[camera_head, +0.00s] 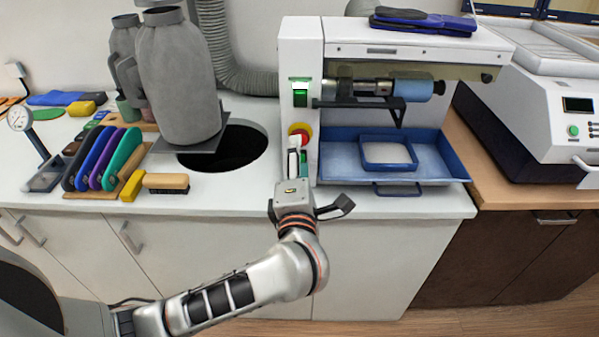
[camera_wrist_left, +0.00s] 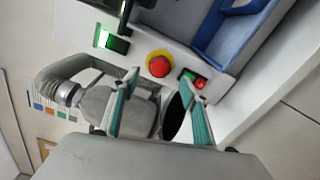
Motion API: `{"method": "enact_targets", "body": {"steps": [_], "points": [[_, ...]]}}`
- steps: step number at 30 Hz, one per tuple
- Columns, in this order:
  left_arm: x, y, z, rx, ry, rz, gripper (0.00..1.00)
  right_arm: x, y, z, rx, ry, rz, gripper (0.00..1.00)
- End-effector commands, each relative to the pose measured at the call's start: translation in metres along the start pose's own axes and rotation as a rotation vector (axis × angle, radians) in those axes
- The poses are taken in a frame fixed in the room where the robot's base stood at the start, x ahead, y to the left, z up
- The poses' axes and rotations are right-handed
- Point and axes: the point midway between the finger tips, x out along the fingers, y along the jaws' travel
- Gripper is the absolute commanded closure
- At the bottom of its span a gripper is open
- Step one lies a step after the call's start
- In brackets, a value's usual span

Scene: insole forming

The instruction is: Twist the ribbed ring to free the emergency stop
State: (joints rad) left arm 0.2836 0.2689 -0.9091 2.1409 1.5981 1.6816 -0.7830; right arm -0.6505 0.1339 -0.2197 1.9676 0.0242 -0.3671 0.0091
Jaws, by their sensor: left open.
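The emergency stop (camera_head: 299,130) is a red button with a yellow collar on the front post of the white machine (camera_head: 301,55). It also shows in the left wrist view (camera_wrist_left: 159,66), near the top middle. Ribs on its ring cannot be made out. My left gripper (camera_head: 296,158) is just below and in front of the button, partly covering its lower side in the head view. In the left wrist view my left gripper (camera_wrist_left: 158,82) has its two teal fingers apart with nothing between them, and the button appears between and beyond their tips. My right gripper is not in view.
A green-lit switch (camera_head: 300,92) sits above the button. A small green and red switch (camera_wrist_left: 194,79) is close to one fingertip. A blue tray (camera_head: 440,160) lies right of the post. A round dark hole (camera_head: 240,148) and grey dust-bag unit (camera_head: 178,80) stand left.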

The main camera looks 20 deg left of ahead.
Motion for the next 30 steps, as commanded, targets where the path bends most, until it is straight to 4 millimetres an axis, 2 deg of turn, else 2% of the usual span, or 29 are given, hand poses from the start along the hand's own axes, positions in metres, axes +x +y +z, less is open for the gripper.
{"method": "enact_targets", "body": {"steps": [5, 15, 29, 30], "points": [[0.020, -0.002, -0.001, 0.001, 0.000, 0.003, 0.54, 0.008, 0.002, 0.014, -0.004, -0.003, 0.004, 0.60], [0.050, 0.001, 0.000, 0.001, 0.000, 0.003, 0.54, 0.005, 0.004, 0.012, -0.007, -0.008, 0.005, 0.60], [0.058, 0.001, 0.000, 0.000, -0.001, 0.002, 0.54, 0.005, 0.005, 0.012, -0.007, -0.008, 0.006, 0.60], [0.058, 0.001, 0.000, 0.000, -0.001, 0.002, 0.57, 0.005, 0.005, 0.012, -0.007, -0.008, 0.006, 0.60]]}}
